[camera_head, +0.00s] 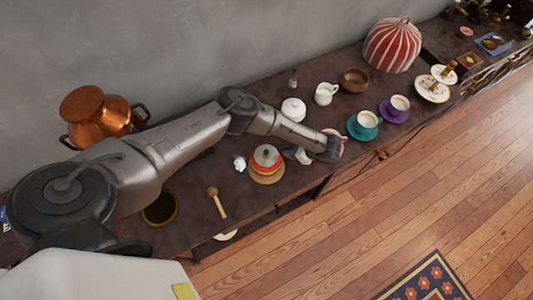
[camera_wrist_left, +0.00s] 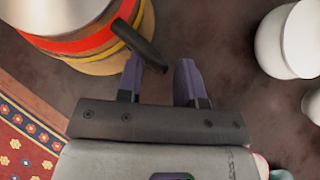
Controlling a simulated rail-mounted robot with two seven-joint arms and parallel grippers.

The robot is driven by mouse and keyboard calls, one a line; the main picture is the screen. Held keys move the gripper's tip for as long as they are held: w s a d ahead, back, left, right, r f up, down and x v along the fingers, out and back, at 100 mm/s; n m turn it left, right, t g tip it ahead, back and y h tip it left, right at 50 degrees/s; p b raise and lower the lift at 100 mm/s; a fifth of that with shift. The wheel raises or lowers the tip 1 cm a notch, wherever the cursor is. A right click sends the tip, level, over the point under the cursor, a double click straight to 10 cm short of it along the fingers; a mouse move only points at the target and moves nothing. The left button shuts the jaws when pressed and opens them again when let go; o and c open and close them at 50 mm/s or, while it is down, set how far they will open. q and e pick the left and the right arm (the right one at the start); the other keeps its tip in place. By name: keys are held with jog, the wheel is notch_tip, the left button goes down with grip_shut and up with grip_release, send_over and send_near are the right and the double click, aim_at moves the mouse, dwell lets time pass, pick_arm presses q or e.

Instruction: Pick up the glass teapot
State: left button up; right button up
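The glass teapot (camera_head: 266,157) has a grey lid and red, orange and yellow bands. In the left wrist view the banded teapot (camera_wrist_left: 85,38) fills the upper left. Its dark handle (camera_wrist_left: 138,44) sticks out towards the gap between my left fingers (camera_wrist_left: 160,78). The fingers are apart, and I see no grip on the handle. My right gripper is not in view.
A white lidded pot (camera_head: 293,109), a creamer (camera_head: 325,94) and a wooden bowl (camera_head: 354,79) stand behind. Teal (camera_head: 364,126) and purple (camera_head: 395,109) cup sets are to the right. A small white item (camera_head: 239,163) and a wooden spoon (camera_head: 217,202) lie left of the teapot.

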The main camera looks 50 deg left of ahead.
pick_arm(q)
grip_shut()
jog(key=shift+r, duration=0.1)
dwell(1.0)
